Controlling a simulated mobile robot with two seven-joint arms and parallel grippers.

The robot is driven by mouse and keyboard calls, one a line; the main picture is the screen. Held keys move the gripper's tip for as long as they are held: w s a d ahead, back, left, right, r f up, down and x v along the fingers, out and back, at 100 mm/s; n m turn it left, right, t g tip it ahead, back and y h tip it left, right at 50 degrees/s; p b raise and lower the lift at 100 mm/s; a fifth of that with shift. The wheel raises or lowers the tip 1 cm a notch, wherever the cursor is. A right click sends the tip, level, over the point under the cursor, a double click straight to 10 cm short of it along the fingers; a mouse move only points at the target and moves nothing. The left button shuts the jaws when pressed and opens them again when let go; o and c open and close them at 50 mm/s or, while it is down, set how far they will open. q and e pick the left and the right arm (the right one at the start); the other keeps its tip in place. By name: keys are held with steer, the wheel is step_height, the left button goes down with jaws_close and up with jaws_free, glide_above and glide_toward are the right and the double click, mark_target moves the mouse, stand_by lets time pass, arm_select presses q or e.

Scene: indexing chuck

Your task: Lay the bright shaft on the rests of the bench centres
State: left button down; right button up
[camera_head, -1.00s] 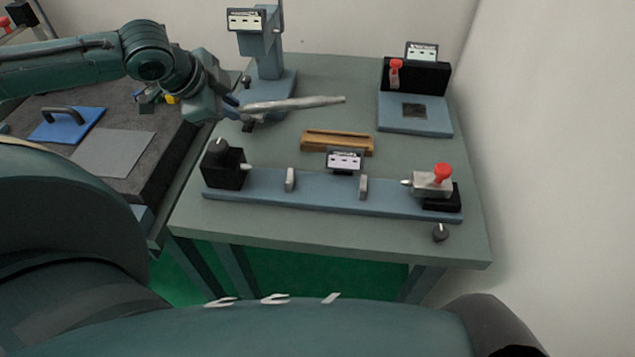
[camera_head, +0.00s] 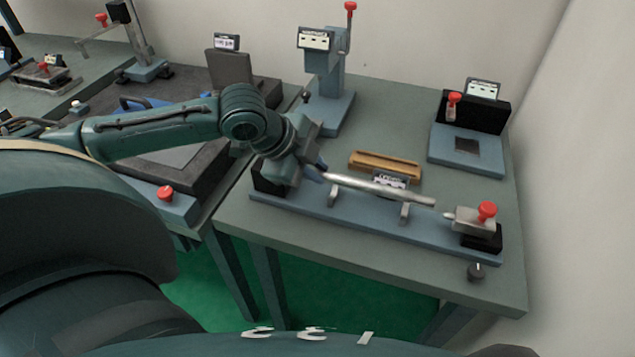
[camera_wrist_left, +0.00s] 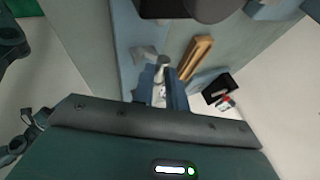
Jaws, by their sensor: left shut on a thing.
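My left gripper (camera_head: 318,172) is shut on the left end of the bright shaft (camera_head: 378,188), a slim silvery bar that points to the right. The shaft lies over the bench centres (camera_head: 300,206), a long blue base along the table front. Its two pale rests, a left rest (camera_head: 334,196) and a right rest (camera_head: 405,212), show just below the shaft. I cannot tell whether the shaft touches them. The shaft's free end is near the tailstock (camera_head: 470,220) with the red knob. The left wrist view shows the shaft (camera_wrist_left: 161,72) end-on beyond the wrist housing. My right gripper is not in view.
A wooden block (camera_head: 385,166) lies just behind the bench centres. A blue stand with a display (camera_head: 329,105) stands at the back left, and a fixture with a black back (camera_head: 468,140) at the back right. A dark knob (camera_head: 477,271) sits at the front edge.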

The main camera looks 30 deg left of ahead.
arm_select(q)
step_height(320, 180, down, 4)
steer(key=shift+r, duration=0.25)
steer(key=c, duration=1.8)
jaws_free()
steer(key=shift+f, duration=0.15)
steer(key=shift+c, duration=0.2)
steer(key=o, duration=0.4)
steer(key=shift+o, duration=0.2)
steer(key=v, duration=1.2)
steer(key=shift+r+p, duration=0.2)
steer(key=shift+p, duration=0.15)
